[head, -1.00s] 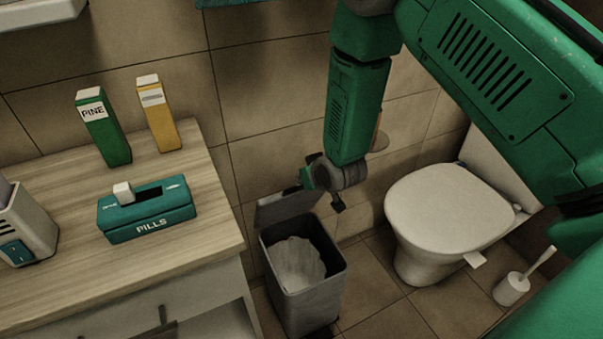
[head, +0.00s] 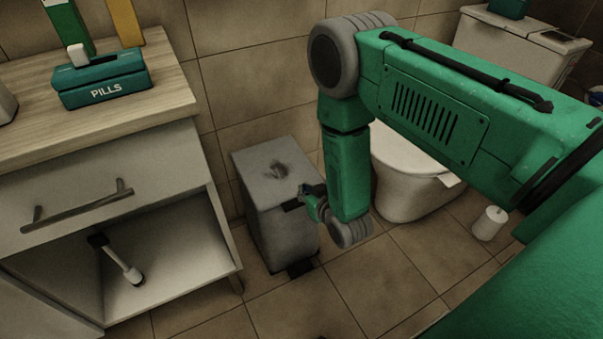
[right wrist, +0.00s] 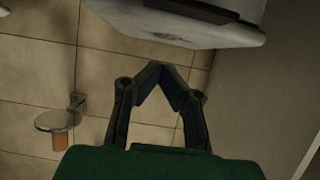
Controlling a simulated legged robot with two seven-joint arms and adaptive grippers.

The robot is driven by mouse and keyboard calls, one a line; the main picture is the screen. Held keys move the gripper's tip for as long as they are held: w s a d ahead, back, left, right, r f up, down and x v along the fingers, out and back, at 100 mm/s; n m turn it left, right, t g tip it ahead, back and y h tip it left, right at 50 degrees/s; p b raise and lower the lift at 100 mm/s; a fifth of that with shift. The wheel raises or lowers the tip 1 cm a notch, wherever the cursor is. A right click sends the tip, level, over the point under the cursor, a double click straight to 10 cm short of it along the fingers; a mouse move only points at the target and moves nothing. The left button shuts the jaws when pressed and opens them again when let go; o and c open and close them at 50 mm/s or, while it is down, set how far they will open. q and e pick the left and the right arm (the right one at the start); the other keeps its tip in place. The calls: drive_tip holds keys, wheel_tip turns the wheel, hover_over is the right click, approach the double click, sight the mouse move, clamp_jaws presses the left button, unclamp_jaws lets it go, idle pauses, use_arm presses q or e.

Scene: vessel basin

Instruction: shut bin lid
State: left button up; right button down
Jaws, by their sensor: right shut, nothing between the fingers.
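The grey bin (head: 280,228) stands on the floor beside the cabinet. Its lid (head: 262,165) lies flat over the top and looks closed; the inside is hidden. My right gripper (head: 293,206) is at the bin's front right upper edge, with its fingertips close to the lid's rim. I cannot tell whether they touch it. In the right wrist view the fingers (right wrist: 163,68) meet at their tips with nothing between them. A pale grey slab with a dark bar, apparently part of the bin (right wrist: 200,32), is just past the tips. My left gripper is not in view.
The cabinet (head: 140,165) with an open lower shelf stands left of the bin, a pill box (head: 105,80) on its top. The toilet (head: 400,185) and a brush holder (head: 489,224) are to the right. Floor tiles (head: 330,305) in front are clear.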

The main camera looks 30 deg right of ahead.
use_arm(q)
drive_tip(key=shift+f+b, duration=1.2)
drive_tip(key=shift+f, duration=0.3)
use_arm(e)
wheel_tip(320, 180, down, 7)
drive_tip(key=s, duration=0.1)
